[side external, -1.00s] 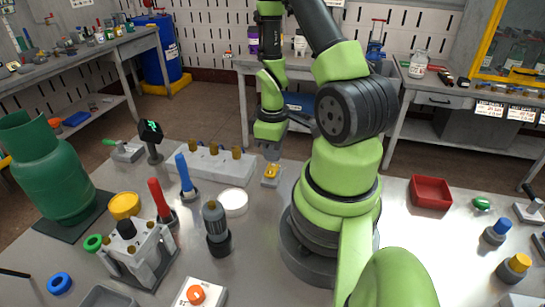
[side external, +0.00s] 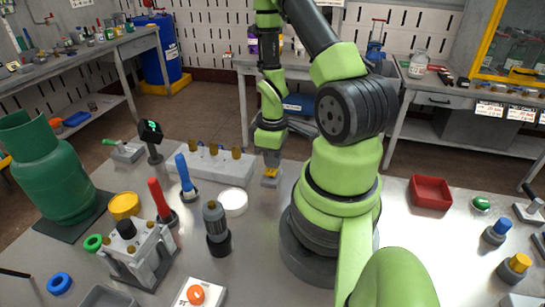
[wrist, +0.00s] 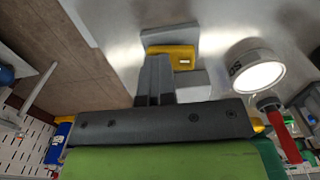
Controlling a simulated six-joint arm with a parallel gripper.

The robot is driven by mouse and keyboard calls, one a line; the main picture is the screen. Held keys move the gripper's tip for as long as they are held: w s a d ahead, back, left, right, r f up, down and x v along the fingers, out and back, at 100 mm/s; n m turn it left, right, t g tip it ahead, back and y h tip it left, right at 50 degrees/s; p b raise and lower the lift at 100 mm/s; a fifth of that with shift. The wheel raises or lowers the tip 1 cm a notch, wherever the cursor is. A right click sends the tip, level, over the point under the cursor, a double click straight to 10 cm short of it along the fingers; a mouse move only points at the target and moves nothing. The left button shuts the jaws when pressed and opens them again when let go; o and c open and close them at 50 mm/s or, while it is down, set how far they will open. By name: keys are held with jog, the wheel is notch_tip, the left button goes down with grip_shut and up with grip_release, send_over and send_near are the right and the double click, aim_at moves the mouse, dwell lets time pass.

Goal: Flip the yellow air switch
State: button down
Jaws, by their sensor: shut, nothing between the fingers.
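The yellow air switch (side external: 270,172) sits on a small grey base on the metal table, left of my arm's base. It also shows in the wrist view (wrist: 182,56) as a yellow block with a small dark-edged slot on it. My gripper (side external: 271,158) is directly over it and hides part of its top. In the wrist view, my fingers (wrist: 155,62) are together and empty, with their tips at the near edge of the yellow part. I cannot tell whether they touch it.
A round white disc (side external: 233,202) lies just left of the switch. A white block with brass knobs (side external: 208,164), a blue-handled lever (side external: 184,172) and a red-handled lever (side external: 158,196) stand further left. A red tray (side external: 430,192) is at the right.

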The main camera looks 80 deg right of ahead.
aim_at(271, 169)
jog(key=shift+a, duration=0.2)
jog(key=shift+a+r, duration=0.15)
jog(key=shift+a, duration=0.5)
jog(key=shift+r, duration=0.1)
notch_tip(271, 169, up, 14)
dwell(0.4)
jog(key=shift+d, duration=0.7)
